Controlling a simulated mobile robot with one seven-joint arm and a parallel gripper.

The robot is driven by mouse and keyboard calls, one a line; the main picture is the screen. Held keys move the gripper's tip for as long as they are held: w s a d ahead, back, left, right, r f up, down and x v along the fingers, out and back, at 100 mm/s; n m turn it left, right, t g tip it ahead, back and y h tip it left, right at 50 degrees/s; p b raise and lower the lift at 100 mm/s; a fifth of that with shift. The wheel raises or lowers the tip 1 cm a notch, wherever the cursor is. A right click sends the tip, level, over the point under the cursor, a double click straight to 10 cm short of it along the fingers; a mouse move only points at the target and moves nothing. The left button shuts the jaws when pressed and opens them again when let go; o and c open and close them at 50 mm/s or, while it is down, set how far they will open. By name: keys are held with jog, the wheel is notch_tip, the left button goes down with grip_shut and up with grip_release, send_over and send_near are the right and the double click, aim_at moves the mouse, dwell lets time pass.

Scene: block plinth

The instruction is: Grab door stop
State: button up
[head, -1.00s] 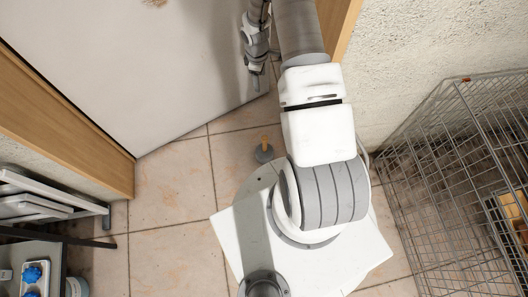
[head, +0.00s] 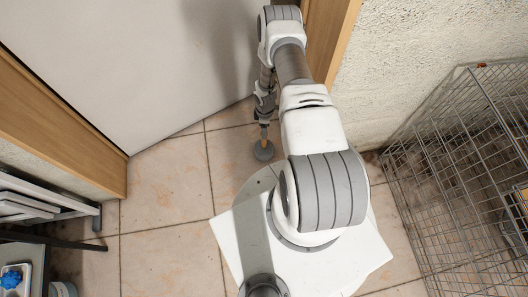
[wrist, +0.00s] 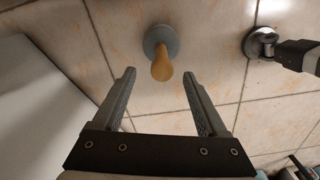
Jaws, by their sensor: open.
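The door stop (head: 263,152) stands on the tiled floor near the door. It has a round grey base and an orange-tan peg. In the wrist view the door stop (wrist: 161,66) is just beyond the fingertips, with its peg pointing toward the gap between them. My gripper (head: 263,128) is low over the floor, right at the door stop in the head view, and covers part of it. In the wrist view my gripper (wrist: 159,76) has its two fingers spread apart, with nothing between them. I cannot tell whether a finger touches the peg.
The white door (head: 150,60) stands behind, in a wooden frame (head: 55,115). A wire cage (head: 450,170) is at the right by the rough wall. A shelf (head: 40,205) with small items is at the lower left. The tiles (head: 165,190) left of the door stop are clear.

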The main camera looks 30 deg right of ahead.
aim_at(264, 144)
jog(key=f+b, duration=0.1)
jog(key=f, duration=0.3)
jog(key=f+b, duration=0.2)
jog(key=f, duration=0.2)
jog(key=shift+s+a+f+b, duration=0.1)
jog(key=shift+a+f+b, duration=0.1)
jog(key=shift+b, duration=0.1)
jog(key=shift+r, duration=0.15)
grip_shut()
dwell(0.9)
